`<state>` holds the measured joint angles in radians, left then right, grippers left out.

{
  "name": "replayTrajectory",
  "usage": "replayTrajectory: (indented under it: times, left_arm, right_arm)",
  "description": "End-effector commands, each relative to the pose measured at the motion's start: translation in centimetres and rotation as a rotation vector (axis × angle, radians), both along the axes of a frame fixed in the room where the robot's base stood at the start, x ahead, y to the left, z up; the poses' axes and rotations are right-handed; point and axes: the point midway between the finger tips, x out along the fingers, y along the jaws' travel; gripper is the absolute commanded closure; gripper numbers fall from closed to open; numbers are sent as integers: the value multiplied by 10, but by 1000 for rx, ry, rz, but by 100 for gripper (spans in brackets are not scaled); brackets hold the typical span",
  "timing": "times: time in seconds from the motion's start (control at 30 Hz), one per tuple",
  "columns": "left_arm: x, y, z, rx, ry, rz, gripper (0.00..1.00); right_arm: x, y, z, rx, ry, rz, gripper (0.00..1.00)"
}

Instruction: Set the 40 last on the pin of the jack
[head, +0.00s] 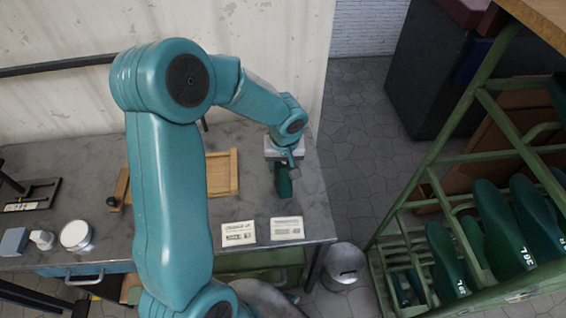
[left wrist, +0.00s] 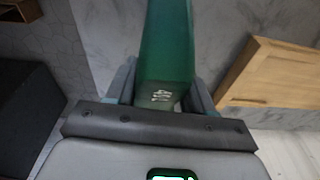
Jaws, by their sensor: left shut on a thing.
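A dark green last (head: 283,182) is in my left gripper (head: 285,164), over the right end of the grey bench (head: 310,205). In the left wrist view the last (left wrist: 166,42) sits between the two fingers of the gripper (left wrist: 163,88), which is shut on it. White marking on its near end looks like a 40, but it is blurred. The last's lower end is not clear, so I cannot tell whether it touches the bench. I cannot pick out the jack or its pin for sure. My right gripper is not in view.
A wooden tray (head: 235,172) lies left of the gripper. Two printed cards (head: 238,234) (head: 287,229) lie near the front edge. A round tin (head: 76,235) is at left. A metal bucket (head: 343,263) and a green rack (head: 405,232) of lasts stand right of the bench.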

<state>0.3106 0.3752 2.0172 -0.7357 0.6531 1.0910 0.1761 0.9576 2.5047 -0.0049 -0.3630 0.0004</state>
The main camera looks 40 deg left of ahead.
Motion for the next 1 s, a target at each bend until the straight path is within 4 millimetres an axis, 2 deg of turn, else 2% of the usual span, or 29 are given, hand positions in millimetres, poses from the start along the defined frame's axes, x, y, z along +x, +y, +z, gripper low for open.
replayTrajectory:
  times: [0.9, 0.93, 1.0]
  left_arm:
    - [1, 0, -3, 2, -3, 0, 100]
    - [1, 0, -2, 1, -2, 0, 41]
    - [0, 0, -2, 1, -2, 0, 19]
  right_arm:
    - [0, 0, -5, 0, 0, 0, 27]
    - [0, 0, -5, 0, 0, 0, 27]
    - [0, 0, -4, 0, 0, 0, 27]
